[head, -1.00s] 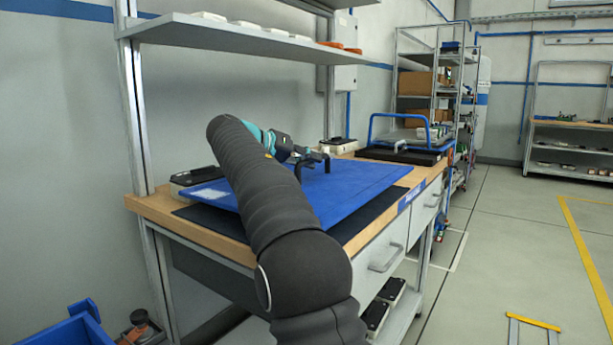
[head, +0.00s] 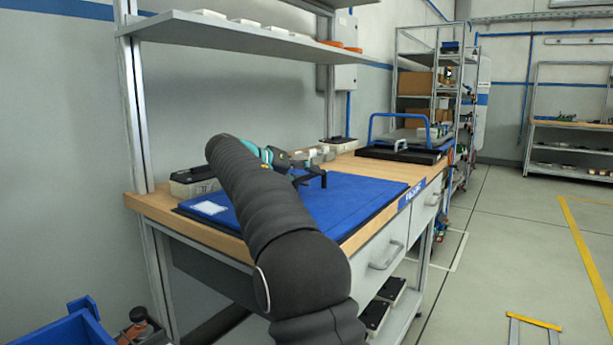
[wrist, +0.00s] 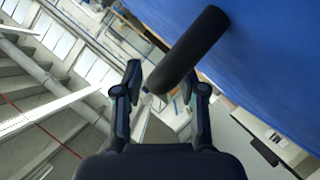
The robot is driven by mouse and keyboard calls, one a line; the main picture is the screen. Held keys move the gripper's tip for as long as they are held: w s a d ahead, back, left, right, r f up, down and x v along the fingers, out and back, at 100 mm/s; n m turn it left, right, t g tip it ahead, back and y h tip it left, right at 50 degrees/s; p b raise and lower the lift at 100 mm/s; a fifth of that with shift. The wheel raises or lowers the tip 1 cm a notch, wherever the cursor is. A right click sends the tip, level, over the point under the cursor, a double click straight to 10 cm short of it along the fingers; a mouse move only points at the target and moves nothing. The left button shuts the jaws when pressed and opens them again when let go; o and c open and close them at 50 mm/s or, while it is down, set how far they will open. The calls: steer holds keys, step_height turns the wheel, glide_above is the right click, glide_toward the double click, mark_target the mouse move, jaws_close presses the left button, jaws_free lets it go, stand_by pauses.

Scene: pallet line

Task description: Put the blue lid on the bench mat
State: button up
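The blue lid (head: 365,190) lies flat on the dark bench mat (head: 376,214), covering nearly all of it; only a thin dark edge shows. The lid has a white patch at its left end and a black handle (head: 323,180). My gripper (head: 308,166) is just above the lid, at the handle. In the wrist view my gripper (wrist: 163,75) has its fingers spread apart, with a gap beside the end of the black handle (wrist: 188,48). The blue lid (wrist: 280,50) fills the upper right there. My arm hides part of the lid and mat.
A black and white box (head: 195,182) stands behind the lid at left, another (head: 338,144) at the back. A blue-handled rack (head: 400,135) is at the bench's far end. A shelf (head: 240,38) hangs above. The floor at right is mostly clear.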

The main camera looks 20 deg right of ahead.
steer(key=p+v, duration=0.1)
steer(key=v, duration=1)
steer(key=shift+a, duration=0.2)
steer(key=shift+a+r, duration=0.15)
steer(key=shift+a, duration=0.1)
steer(key=shift+s, duration=0.1)
